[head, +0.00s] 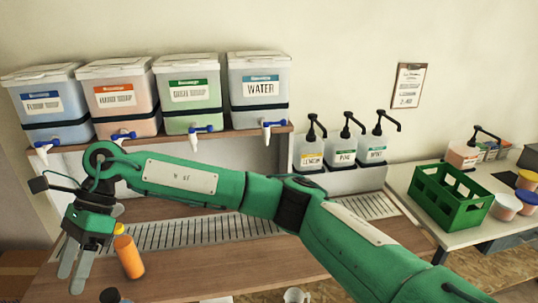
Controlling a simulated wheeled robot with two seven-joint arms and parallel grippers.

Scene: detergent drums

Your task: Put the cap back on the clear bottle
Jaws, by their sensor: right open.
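My right gripper (70,276) is at the lower left of the head view, at the end of the green arm that crosses from the lower right. Its fingers point down, open, with nothing visible between them. I cannot make out the clear bottle. My left gripper is out of view.
Several drums with taps, one the water drum (262,92), stand on a shelf behind my arm. Pump bottles (345,150) stand right of them. A green crate (450,200) is on the right counter. A cup (296,295) shows at the bottom edge. The wooden counter (205,275) is mostly clear.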

